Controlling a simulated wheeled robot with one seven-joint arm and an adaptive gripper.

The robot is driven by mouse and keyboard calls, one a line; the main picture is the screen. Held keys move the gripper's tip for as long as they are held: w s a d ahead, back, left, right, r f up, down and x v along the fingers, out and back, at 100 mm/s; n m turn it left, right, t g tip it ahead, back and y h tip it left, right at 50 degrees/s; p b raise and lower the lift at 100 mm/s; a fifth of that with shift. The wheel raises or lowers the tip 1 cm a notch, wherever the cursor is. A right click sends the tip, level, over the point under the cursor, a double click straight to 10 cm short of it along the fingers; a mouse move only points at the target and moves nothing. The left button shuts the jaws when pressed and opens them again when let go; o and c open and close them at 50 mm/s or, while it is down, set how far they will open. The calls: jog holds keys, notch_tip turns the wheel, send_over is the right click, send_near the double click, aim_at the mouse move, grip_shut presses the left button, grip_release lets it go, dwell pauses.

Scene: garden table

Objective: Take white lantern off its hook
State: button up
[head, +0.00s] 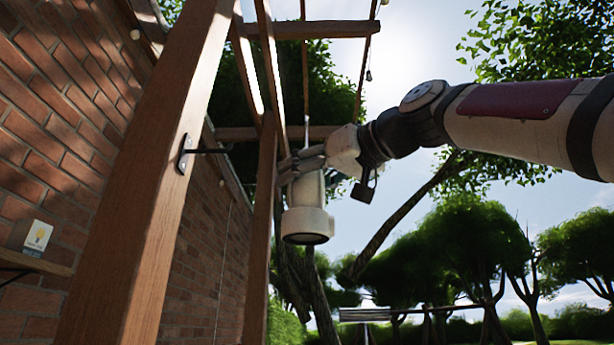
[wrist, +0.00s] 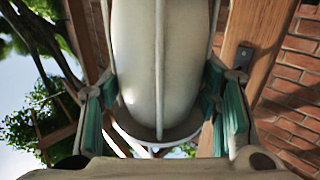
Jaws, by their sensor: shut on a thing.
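The white lantern (head: 306,222) is upright in the middle of the head view, its wide round base lowest. My gripper (head: 306,165) is shut on its upper body, reaching in from the right. In the wrist view the lantern (wrist: 157,60) fills the middle, between the teal pads of my gripper (wrist: 162,112). A thin upright piece shows above my fingers. A black hook bracket (head: 187,152) is fixed to the near wooden post, its arm pointing right. The lantern appears to the right of this arm; whether anything still joins them I cannot tell.
The near wooden post (head: 150,200) and a second post (head: 262,230) stand left of the lantern. Pergola beams (head: 320,30) run overhead. A brick wall (head: 60,130) with a shelf (head: 35,264) and a small card (head: 37,236) is at the left. Open air lies right of and below the lantern.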

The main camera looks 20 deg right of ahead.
jog(key=w, duration=0.1)
jog(key=w+d, duration=0.1)
jog(key=w, duration=0.1)
jog(key=w+p, duration=0.1)
jog(key=w, duration=0.1)
jog(key=shift+d, duration=0.4)
dwell(0.4)
dwell(0.4)
